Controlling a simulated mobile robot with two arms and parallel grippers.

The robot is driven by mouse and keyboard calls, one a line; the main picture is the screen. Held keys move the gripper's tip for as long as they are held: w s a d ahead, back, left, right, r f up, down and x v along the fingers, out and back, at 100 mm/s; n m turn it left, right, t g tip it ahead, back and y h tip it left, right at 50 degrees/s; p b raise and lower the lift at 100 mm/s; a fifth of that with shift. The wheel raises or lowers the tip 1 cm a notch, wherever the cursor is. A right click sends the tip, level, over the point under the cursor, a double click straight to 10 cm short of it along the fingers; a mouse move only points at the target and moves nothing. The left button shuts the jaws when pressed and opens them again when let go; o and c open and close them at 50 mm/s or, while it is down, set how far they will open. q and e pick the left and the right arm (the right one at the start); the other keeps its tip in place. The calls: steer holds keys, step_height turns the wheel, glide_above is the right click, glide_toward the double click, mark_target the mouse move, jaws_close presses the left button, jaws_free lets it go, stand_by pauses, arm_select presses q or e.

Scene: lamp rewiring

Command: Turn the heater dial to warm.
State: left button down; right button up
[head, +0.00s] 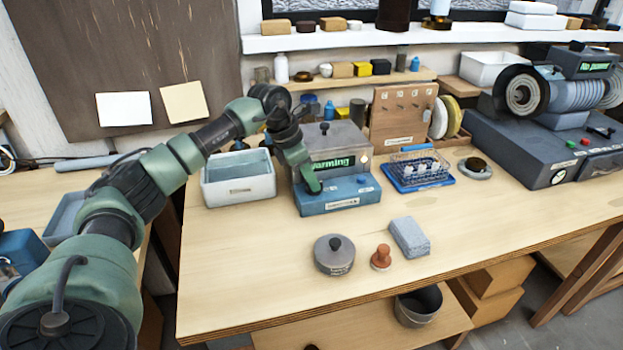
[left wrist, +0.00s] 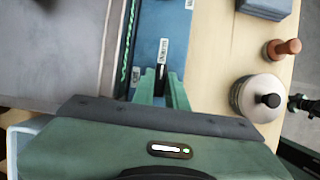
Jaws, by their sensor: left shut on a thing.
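The heater (head: 346,192) is a blue-based box with a grey tank and lid on the workbench. Its dark display shows green letters reading "arming", with the left end covered by my arm. My left gripper (head: 314,187) reaches down to the left part of the heater's front. In the left wrist view, its green fingers (left wrist: 163,88) are shut on a small dark dial (left wrist: 161,72) on the blue face, beside a small white label. In the head view my gripper hides the dial. My right gripper is not in view.
A pale open bin (head: 239,190) stands left of the heater. A blue tray with a wire basket (head: 418,172) is to its right. A round grey lidded pot (head: 334,256), a brown knob-handled stamp (head: 381,257) and a grey block (head: 409,237) lie in front. The bench's front left is clear.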

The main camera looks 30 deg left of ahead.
arm_select(q)
steer(key=c, duration=1.4)
jaws_free()
steer(key=shift+c, duration=0.2)
steer(key=shift+r, duration=0.1)
steer(key=b+v, duration=0.1)
steer(key=v, duration=0.6)
steer(key=shift+r, duration=0.25)
steer(key=shift+s+a+f, duration=0.1)
steer(key=shift+s, duration=0.05)
